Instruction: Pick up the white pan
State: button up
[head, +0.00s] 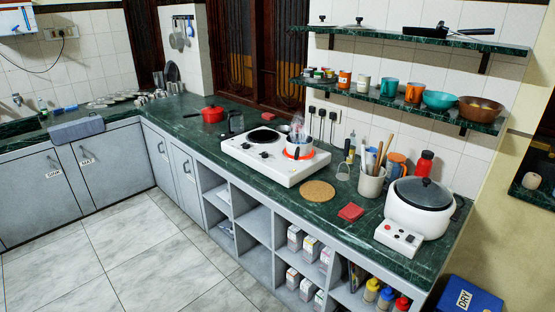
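A small white pan (299,149) sits on the right burner of the white two-burner stove (272,170), on the dark green counter. A ring that looks red-orange shows around its base. Whisk-like utensils (297,128) show at the pan, but I cannot tell if they stand in it or behind it. The pan's handle is not clear at this size. My gripper is not in view.
The left burner (263,135) is empty. A red pot (212,113) stands left of the stove. A round cork mat (318,191), a utensil crock (371,183) and a white cooker (420,205) stand to the right. Shelves (400,98) hang above. The tiled floor (140,250) is clear.

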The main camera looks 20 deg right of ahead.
aim_at(297, 151)
jog(key=u, duration=0.15)
jog(key=k, duration=0.75)
jog(key=u, duration=0.85)
jog(key=i, duration=1.55)
jog(key=z, duration=0.45)
jog(key=i, duration=0.8)
jog(key=z, duration=0.45)
